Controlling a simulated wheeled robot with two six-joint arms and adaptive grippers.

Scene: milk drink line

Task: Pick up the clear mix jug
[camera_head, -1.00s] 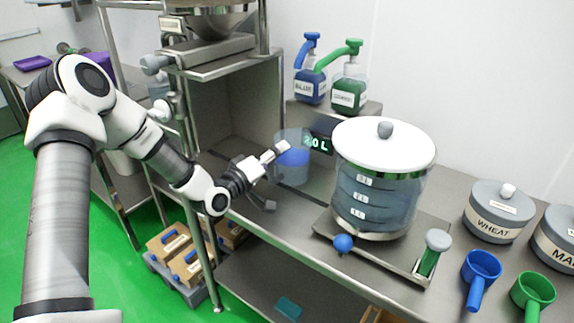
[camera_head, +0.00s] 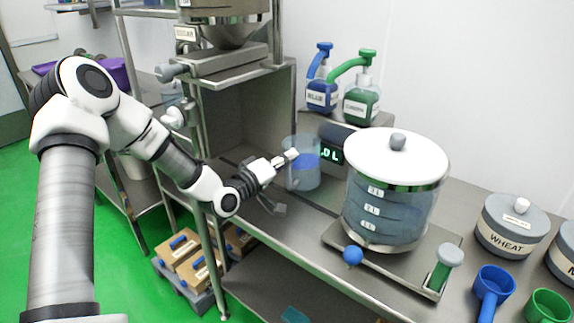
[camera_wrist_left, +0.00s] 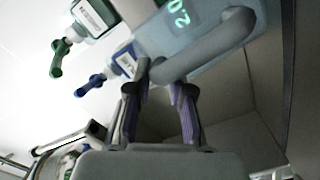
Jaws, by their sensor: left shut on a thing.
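The clear mix jug (camera_head: 304,172) is see-through and has a blue band. It stands upright in front of a lit digital display, at the middle of the counter. My left gripper (camera_head: 283,175) is at the jug's left side. The jug's pale clear body (camera_wrist_left: 190,55) shows behind the handle. Whether its base touches the counter is hard to tell. My right gripper is out of view.
Blue (camera_head: 321,95) and green (camera_head: 361,103) pump bottles stand behind. A steel post (camera_head: 205,240) and machine frame are near my left arm. Blue (camera_head: 490,285) and green scoops lie at the right.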

